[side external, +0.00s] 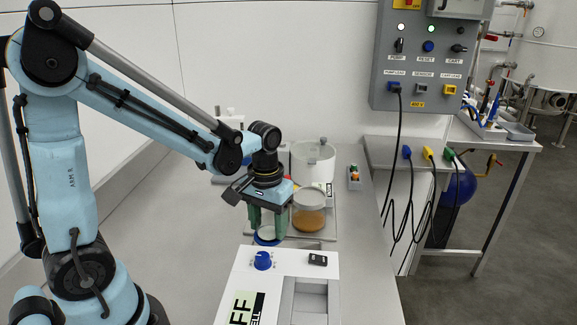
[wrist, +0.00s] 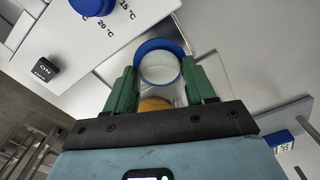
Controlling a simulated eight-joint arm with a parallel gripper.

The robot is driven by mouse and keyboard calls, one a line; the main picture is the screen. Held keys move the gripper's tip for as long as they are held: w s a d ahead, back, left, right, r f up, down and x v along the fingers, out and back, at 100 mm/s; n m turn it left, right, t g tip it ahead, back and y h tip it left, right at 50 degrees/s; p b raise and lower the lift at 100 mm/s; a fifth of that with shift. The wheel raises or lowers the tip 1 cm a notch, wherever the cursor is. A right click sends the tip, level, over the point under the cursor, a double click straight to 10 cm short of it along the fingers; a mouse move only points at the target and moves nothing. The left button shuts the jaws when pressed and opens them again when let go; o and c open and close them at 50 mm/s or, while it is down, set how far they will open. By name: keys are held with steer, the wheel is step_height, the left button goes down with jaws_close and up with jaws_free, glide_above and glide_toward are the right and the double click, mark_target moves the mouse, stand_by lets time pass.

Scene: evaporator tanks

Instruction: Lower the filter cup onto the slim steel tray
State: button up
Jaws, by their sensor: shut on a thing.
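My gripper (side external: 268,222) has green fingers and is shut on the filter cup (side external: 266,236), a clear cup with a blue rim and pale inside. In the wrist view the filter cup (wrist: 161,67) sits between the two fingers of my gripper (wrist: 161,82). The slim steel tray (side external: 330,228) lies on the bench to the right of the cup, and its near left part is hidden. I cannot tell how far the cup is above the surface or whether it touches.
A white device with a blue knob (side external: 263,260) is just in front. Clear bench lies left.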

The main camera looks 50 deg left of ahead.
steer(key=shift+f, duration=1.9)
steer(key=shift+f, duration=0.1)
steer(key=o, duration=1.2)
step_height(320, 180, up, 12)
steer(key=shift+r, duration=0.1)
